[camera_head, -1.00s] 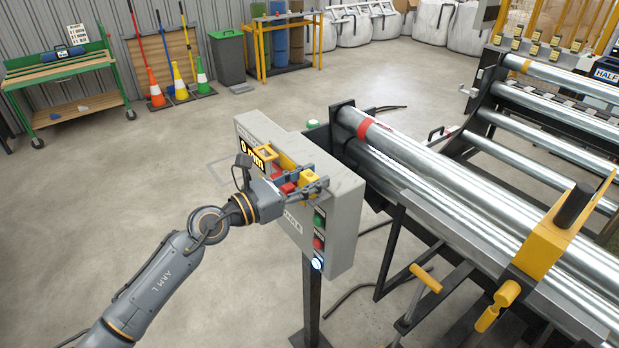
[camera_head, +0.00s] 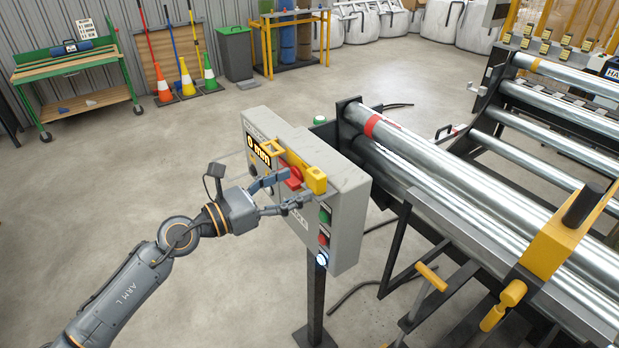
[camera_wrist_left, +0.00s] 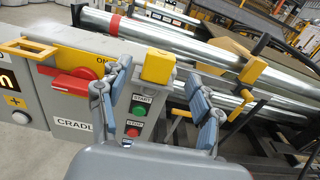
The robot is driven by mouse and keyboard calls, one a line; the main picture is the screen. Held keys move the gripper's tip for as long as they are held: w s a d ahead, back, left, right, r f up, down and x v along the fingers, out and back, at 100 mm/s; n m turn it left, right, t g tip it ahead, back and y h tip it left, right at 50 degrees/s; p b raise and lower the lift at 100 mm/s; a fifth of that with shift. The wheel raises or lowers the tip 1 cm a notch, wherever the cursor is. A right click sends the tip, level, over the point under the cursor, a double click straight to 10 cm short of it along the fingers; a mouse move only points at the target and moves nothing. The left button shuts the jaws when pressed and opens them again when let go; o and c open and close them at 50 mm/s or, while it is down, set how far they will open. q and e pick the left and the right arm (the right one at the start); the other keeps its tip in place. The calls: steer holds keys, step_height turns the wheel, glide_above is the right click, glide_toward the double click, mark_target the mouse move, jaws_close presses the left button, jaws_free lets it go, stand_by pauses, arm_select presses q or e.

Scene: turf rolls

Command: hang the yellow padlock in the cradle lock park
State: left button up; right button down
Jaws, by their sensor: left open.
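The yellow padlock appears to be the yellow block (camera_head: 315,180) at the right end of the yellow strip on the grey control box (camera_head: 345,200). It also shows in the left wrist view (camera_wrist_left: 157,66); no shackle can be made out. My left gripper (camera_head: 285,190) is open and empty, in front of the box, its fingers pointing at it. In the left wrist view the block shows between the two fingertips, beyond them. A yellow bracket (camera_wrist_left: 27,48) sits at the box's left; I cannot tell whether it is the lock park. My right gripper is out of view.
A red handle (camera_wrist_left: 78,86) sits beside the block, above a partly hidden "CRADL" label (camera_wrist_left: 75,125). Green (camera_wrist_left: 138,108) and red (camera_wrist_left: 133,131) buttons lie below the block. The roller cradle (camera_head: 430,190) stands right of the box.

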arm_select(q)
steer(key=v, duration=0.5)
steer(key=shift+s+a, duration=0.2)
steer(key=shift+a, duration=0.05)
